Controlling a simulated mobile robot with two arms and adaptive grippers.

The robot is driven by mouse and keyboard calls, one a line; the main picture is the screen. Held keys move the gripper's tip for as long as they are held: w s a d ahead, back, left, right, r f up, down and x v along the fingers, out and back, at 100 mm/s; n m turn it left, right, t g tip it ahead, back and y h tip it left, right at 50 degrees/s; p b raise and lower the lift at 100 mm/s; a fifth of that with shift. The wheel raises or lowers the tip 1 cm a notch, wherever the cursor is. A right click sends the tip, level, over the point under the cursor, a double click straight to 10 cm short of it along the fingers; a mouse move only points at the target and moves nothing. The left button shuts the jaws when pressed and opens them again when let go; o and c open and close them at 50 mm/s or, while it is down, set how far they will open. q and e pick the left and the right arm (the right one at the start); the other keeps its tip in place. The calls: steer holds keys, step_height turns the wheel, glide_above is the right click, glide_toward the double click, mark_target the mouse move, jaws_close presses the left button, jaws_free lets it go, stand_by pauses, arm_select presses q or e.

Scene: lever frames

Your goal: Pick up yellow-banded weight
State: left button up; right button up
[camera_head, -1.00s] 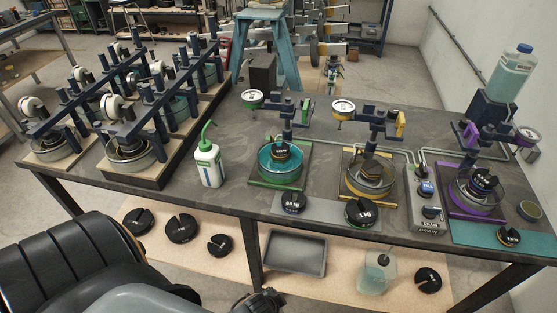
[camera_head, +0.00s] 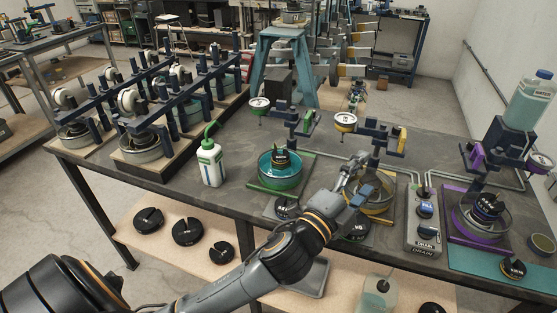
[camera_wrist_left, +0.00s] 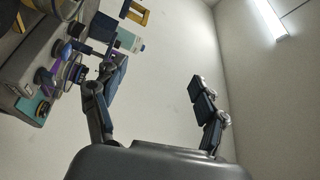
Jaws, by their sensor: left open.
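Black slotted weights stand on the bench. One (camera_head: 356,232) sits in front of the yellow-framed station, partly hidden by my left arm; another (camera_head: 513,268) lies on the teal mat at right with a yellowish mark. A third (camera_head: 285,208) is in front of the green station. My left gripper (camera_head: 360,180) is open and empty above the bench, in front of the yellow station's dish (camera_head: 374,193). In the left wrist view its fingers (camera_wrist_left: 158,85) are spread with nothing between. My right gripper is not in view.
The green station's teal dish (camera_head: 280,168) stands left of the gripper. The drain control box (camera_head: 424,225) and purple station (camera_head: 484,215) stand to its right. A white bottle (camera_head: 211,163) stands farther left. Several weights lie on the lower shelf (camera_head: 150,215).

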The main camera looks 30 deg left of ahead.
arm_select(q)
steer(key=s+d+r+m+h, duration=0.1)
steer(key=d+r+m+h, duration=0.9)
steer(key=m, duration=0.4)
steer(key=s+d+r+m+g+h, duration=0.25)
steer(key=m+g+h, duration=0.35)
steer(key=m, duration=0.3)
steer(key=m+g+y, duration=1)
steer(key=m+y, duration=1.2)
steer(key=m, duration=0.2)
glide_toward(281, 157)
steer(key=p+x, duration=0.1)
steer(key=x, duration=0.1)
steer(key=p+x, duration=0.1)
steer(key=x, duration=0.2)
steer(key=p+x, duration=0.1)
steer(key=x, duration=0.2)
steer(key=shift+w+a+f, duration=0.1)
steer(key=shift+w+a, duration=0.25)
steer(key=shift+w, duration=0.05)
steer(key=shift+w+f, duration=0.1)
steer(key=shift+f, duration=0.15)
steer(key=c, duration=1.2)
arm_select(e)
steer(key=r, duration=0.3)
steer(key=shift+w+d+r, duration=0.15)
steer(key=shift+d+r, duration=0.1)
